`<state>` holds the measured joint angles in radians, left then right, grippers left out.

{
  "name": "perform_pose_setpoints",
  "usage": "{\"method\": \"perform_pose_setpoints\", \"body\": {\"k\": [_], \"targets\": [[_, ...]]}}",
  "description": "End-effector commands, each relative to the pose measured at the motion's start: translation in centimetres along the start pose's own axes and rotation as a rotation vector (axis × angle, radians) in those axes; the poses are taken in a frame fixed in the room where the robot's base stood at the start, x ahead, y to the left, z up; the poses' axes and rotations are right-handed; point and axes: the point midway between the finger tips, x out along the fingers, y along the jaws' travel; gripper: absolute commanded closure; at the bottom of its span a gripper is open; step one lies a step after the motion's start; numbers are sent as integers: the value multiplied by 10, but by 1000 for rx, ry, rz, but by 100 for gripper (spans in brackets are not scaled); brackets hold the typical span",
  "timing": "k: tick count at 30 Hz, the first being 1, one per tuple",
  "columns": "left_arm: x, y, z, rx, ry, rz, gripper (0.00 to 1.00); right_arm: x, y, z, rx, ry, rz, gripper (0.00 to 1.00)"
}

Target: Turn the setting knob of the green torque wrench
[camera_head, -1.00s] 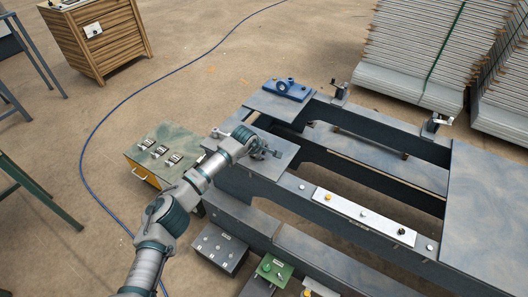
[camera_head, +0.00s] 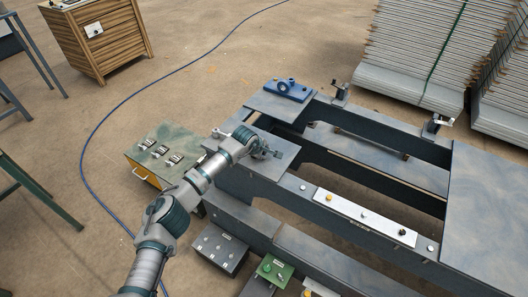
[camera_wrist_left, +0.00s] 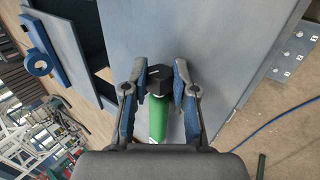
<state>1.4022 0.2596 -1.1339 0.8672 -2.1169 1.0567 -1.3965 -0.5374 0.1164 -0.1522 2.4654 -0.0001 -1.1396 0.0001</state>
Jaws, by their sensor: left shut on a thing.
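The green torque wrench (camera_wrist_left: 158,118) shows in the left wrist view as a green cylinder with a dark knob (camera_wrist_left: 160,77) at its far end. A small white mark is on the knob. My left gripper (camera_wrist_left: 160,70) has its blue fingers on either side of the knob and is shut on it. In the head view my left gripper (camera_head: 268,153) is at the grey plate (camera_head: 284,148) on the near left end of the frame, and the wrench cannot be made out there. My right gripper is not in view.
A blue bracket with a ring (camera_head: 289,89) sits on the far left plate. A white strip with buttons (camera_head: 366,216) runs along the near beam. A cabinet (camera_head: 158,157) stands left of the frame, and a green control box (camera_head: 274,269) is below. Floor at left is mostly clear.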

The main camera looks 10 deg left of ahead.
Motion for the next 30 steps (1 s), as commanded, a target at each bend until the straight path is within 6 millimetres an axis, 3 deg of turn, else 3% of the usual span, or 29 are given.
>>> {"method": "perform_pose_setpoints", "body": {"k": [3,4,6,17,23,30], "targets": [[-1,1,0,1,1,2,100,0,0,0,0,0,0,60],[-1,1,0,1,1,2,71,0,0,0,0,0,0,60],[-1,1,0,0,1,2,61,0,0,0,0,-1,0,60],[-5,1,-1,1,0,2,61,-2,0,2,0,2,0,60],[-36,1,-2,4,2,4,61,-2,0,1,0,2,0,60],[-90,1,-2,2,2,3,61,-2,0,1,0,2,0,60]]}}
